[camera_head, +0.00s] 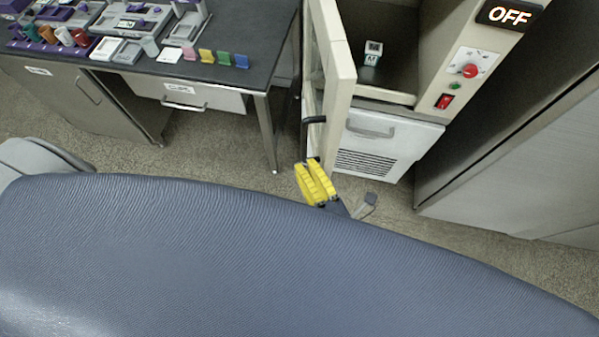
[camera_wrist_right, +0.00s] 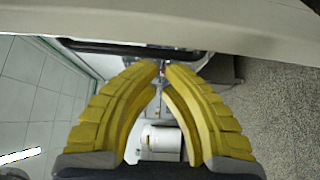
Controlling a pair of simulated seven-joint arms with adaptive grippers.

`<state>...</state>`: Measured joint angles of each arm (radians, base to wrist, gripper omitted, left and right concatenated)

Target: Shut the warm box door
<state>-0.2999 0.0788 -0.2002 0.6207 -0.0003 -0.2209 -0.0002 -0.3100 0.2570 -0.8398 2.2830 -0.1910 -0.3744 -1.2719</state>
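The warm box (camera_head: 429,70) stands at the upper right, with an OFF sign on its front. Its cream door (camera_head: 335,50) stands wide open, swung out toward me at the left of the opening. A dark handle (camera_head: 314,119) is on the door's left face; it also shows as a black bar in the right wrist view (camera_wrist_right: 130,47). My right gripper (camera_head: 304,163), with yellow fingers, is just below the handle. Its fingertips (camera_wrist_right: 161,67) are close together with nothing seen held between them. I cannot tell whether they touch the handle or door. My left gripper is not in view.
A small device (camera_head: 372,52) sits inside the box. A red knob (camera_head: 470,71) and red switch (camera_head: 445,101) are on its front. A dark-topped bench (camera_head: 255,75) with coloured items stands left of the door. A grey cabinet (camera_head: 530,150) is at right.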

